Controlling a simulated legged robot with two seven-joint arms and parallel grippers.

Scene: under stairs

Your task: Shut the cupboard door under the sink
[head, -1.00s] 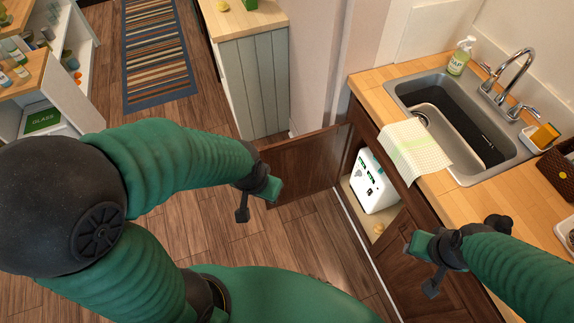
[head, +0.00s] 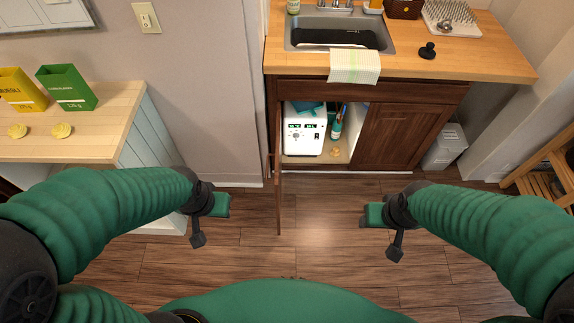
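The cupboard door (head: 278,175) under the sink (head: 338,32) stands open at the left side of the cabinet, seen nearly edge-on and swung out toward me. The other door (head: 396,135), on the right, is shut. The open compartment shows a white box-shaped appliance (head: 303,136) and a blue bottle (head: 337,124). My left gripper (head: 208,222) is left of the open door and apart from it. My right gripper (head: 384,228) is to the right of it, in front of the cabinet and empty. Both grippers' fingers appear spread.
A wooden counter (head: 451,60) tops the cabinet, with a striped towel (head: 354,67) over its front edge. A side counter (head: 84,137) stands at the left. A white bin (head: 444,147) and a wooden rack (head: 546,165) are at the right. The floor (head: 325,221) before the cabinet is clear.

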